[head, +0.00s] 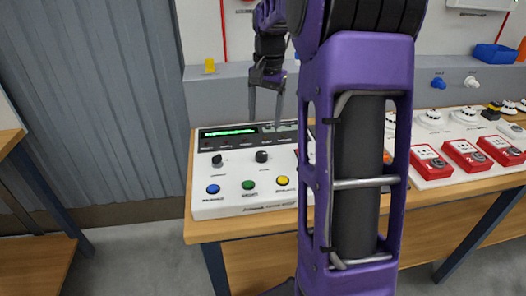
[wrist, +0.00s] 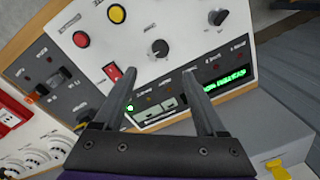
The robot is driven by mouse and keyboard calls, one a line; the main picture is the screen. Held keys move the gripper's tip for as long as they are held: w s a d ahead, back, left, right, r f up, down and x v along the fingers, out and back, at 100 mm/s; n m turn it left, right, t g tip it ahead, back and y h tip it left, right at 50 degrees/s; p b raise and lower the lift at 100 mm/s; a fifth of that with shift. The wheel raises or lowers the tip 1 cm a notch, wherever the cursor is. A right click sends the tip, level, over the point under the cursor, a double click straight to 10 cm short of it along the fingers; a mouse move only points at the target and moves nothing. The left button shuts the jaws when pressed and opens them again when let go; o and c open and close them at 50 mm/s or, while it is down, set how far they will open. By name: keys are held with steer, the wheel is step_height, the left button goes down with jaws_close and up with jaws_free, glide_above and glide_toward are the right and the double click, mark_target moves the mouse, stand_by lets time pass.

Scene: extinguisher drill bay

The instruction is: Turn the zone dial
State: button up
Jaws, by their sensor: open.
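A white control panel (head: 240,187) stands on the wooden bench. It has two black knobs: a left one (head: 217,160) and a middle one (head: 262,156). I cannot read which is the zone dial. My gripper (head: 265,123) is open and empty above the panel's rear part in the head view. In the wrist view the panel appears turned round. The middle knob (wrist: 160,47) shows just beyond and between my open fingertips (wrist: 157,68), apart from them. The other knob (wrist: 219,17) is to the right of the fingers.
The panel carries a lit green display (wrist: 230,83), a red rocker switch (wrist: 113,73), and a yellow button (head: 282,180). A grey unit with knobs (wrist: 42,85) sits beside it. Red call points (head: 465,156) stand to the right. My arm hides part of the bench.

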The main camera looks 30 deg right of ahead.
mark_target(262, 153)
steer(key=f, duration=0.3)
steer(key=f+b, duration=0.1)
steer(key=f, duration=0.7)
steer(key=shift+w+a+f, duration=0.25)
jaws_close()
